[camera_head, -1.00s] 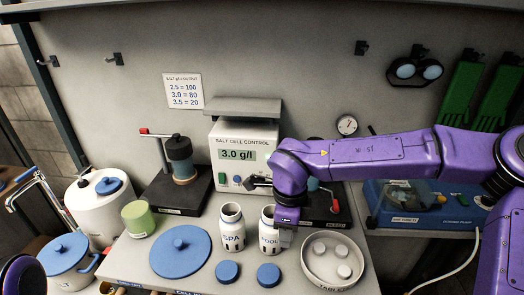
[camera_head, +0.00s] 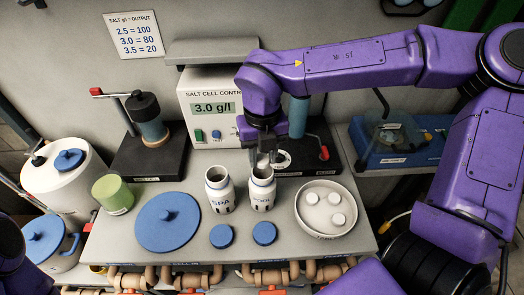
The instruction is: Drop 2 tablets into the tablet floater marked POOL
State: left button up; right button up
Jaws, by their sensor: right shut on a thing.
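The tablet floater marked POOL (camera_head: 262,195) is a white open-topped jar standing upright on the bench. A similar jar marked SPA (camera_head: 219,192) stands just left of it. A round white tablet dish (camera_head: 302,222) to the right holds three white tablets (camera_head: 312,198). My right gripper (camera_head: 263,160) points down just above and behind the POOL mouth. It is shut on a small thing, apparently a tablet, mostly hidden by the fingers. The inside of the POOL floater cannot be made out. My left gripper is not in view; only part of my left arm shows at the left edge.
Two blue caps (camera_head: 221,236) lie in front of the jars. A large blue lid (camera_head: 167,221) and a green cup (camera_head: 113,194) are to the left. The salt cell control box (camera_head: 207,111) and black stands are behind. Pipes run below the bench's front edge.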

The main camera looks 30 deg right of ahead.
jog(key=shift+f+b, duration=0.35)
jog(key=shift+f, duration=0.5)
jog(key=shift+s+f+b, duration=0.1)
jog(key=shift+f+b, duration=0.2)
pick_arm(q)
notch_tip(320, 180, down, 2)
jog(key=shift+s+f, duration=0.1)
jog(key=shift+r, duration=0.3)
pick_arm(e)
jog(key=shift+r, duration=0.1)
jog(key=o, duration=1.1)
pick_arm(q)
jog(key=shift+p, duration=0.3)
